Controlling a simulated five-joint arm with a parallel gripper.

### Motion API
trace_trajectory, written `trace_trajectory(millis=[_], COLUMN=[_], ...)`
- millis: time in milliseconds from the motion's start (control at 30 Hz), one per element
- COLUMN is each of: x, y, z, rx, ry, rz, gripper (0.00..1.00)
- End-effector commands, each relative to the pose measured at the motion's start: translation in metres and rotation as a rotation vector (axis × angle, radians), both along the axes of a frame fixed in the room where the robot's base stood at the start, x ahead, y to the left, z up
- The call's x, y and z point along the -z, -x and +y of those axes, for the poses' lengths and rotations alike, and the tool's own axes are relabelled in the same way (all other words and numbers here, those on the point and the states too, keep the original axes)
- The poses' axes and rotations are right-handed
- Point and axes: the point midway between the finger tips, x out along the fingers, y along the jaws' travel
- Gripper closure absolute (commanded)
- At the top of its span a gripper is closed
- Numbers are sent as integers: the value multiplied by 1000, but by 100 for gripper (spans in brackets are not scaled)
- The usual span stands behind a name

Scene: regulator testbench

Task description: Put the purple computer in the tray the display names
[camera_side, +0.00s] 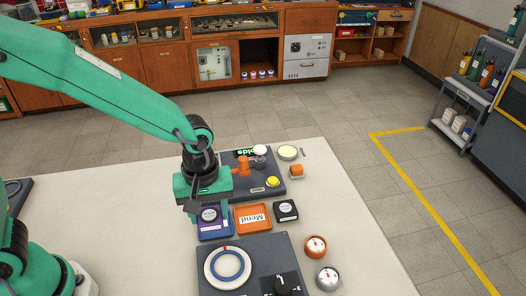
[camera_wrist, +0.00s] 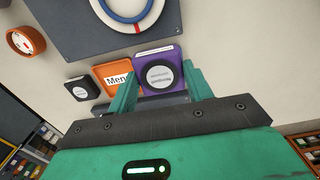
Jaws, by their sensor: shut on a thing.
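The purple computer (camera_wrist: 140,61), a square with a dark round face and white label, is between my gripper's fingers in the wrist view. I cannot tell whether the computer touches the tray floor. Beside it is an orange tray (camera_side: 252,228) labelled "Mend", empty, also in the wrist view (camera_wrist: 106,71). The display (camera_side: 246,152) shows green upside-down text, possibly "Voids", partly hidden by the arm.
A black square computer-like thing (camera_side: 286,210) with a round white face lies right of the orange tray. A dark panel (camera_side: 255,282) with a blue-white ring stands in front. Orange and grey round gauges (camera_side: 316,247) lie to its right.

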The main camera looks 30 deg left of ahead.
Motion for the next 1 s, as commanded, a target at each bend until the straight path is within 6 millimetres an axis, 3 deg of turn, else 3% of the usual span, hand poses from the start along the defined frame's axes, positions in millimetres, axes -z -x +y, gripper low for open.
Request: trace_trajectory(millis=[333,667,1000], x=[24,30,62], y=[-33,-34,-34], z=[25,26,26], rx=[0,1,1], ry=[0,0,-1], rz=[0,0,2], gripper=[79,79,79])
